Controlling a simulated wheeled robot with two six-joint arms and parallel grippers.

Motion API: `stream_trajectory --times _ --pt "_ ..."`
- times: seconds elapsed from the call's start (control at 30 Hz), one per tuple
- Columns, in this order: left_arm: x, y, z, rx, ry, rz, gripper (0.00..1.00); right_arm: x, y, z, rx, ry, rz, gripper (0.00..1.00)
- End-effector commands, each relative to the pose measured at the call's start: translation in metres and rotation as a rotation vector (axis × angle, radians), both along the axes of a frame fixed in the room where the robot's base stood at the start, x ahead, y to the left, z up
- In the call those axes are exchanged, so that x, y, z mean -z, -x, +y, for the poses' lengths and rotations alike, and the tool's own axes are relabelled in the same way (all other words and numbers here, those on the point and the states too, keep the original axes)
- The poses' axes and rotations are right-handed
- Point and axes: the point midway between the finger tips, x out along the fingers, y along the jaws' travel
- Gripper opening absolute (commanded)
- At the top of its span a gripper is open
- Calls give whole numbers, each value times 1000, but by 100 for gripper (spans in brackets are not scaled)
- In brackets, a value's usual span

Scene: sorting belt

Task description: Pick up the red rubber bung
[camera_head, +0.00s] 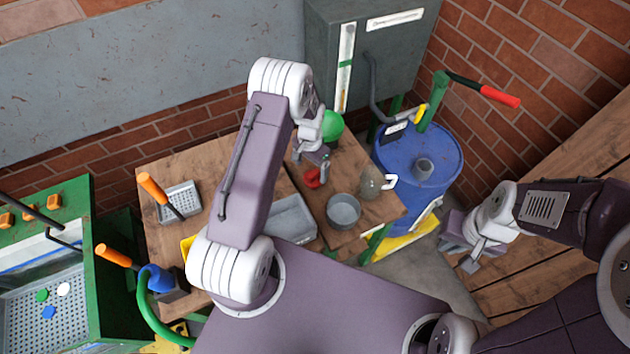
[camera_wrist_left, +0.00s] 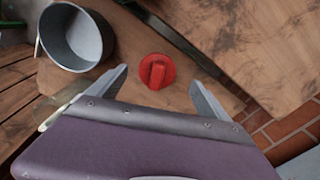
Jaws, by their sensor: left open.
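The red rubber bung (camera_head: 312,178) lies on the wooden table, just beyond my left gripper's fingertips. It shows in the left wrist view (camera_wrist_left: 156,70) as a round red disc with a raised bar across its top. My left gripper (camera_head: 311,164) is open above the bung. In the left wrist view its two fingers (camera_wrist_left: 160,90) stand apart, one on each side below the bung, and nothing is between them. My right gripper (camera_head: 462,254) is at the right, away from the table, and its jaw gap is unclear.
A grey round pot (camera_head: 344,212) stands close to the bung, and in the left wrist view (camera_wrist_left: 75,37) it is near one finger. A clear glass item (camera_head: 369,186) and a grey tray (camera_head: 291,222) are nearby. A blue drum (camera_head: 440,165) stands right of the table.

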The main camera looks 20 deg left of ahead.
Motion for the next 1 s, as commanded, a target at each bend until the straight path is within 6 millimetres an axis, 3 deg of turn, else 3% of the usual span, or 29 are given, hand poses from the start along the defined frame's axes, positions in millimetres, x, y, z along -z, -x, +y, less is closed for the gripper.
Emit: stream_trajectory --times 0.1,0.33,0.53,0.8,0.83,1.0 --pt "15 0 -1 1 0 1 89 -6 0 0 0 0 0 8" --pt "28 0 -2 1 0 2 89 -12 0 0 0 0 0 8" --pt "64 0 -3 1 1 1 89 -20 0 0 0 0 0 8" --pt "72 -1 -3 1 -1 -1 89 -20 0 0 0 0 0 8" --pt "72 -1 -3 1 0 -1 87 -20 0 0 0 0 0 8" --pt "71 -1 -3 1 0 -1 39 -20 0 0 0 0 0 8"
